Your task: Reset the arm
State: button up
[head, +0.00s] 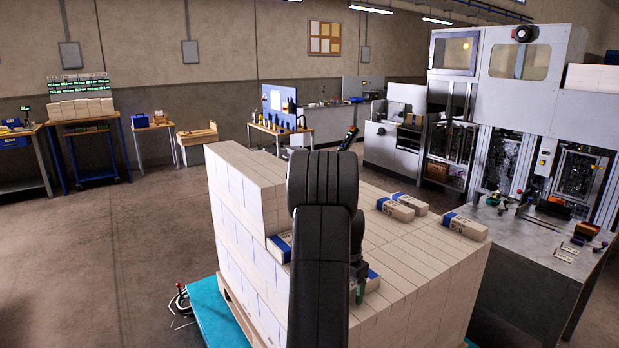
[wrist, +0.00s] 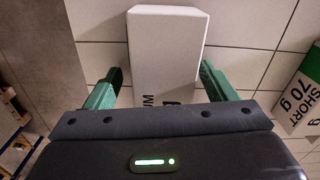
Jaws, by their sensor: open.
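My gripper (wrist: 161,72) is open in the wrist view, its green fingers standing on either side of a white ream (wrist: 167,45) with dark lettering. There seems to be a gap at each side of that ream. In the head view my black arm reaches over the front of the pallet stack (head: 430,262) and hides most of my gripper (head: 360,291); a bit of green finger shows. A ream with a blue end (head: 373,281) lies beside it. Another ream with green print (wrist: 301,85) lies at the right in the wrist view.
Loose reams with blue ends (head: 396,210) lie on the stack's far part, and another (head: 466,226) near its right edge. A higher block of reams (head: 245,185) rises at left. A metal table (head: 530,255) and a machine stand at right. The floor at left is clear.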

jog(key=shift+s+d+n, duration=0.2)
jog(key=shift+d+n, duration=0.05)
jog(key=shift+n, duration=0.95)
jog(key=shift+a, duration=0.1)
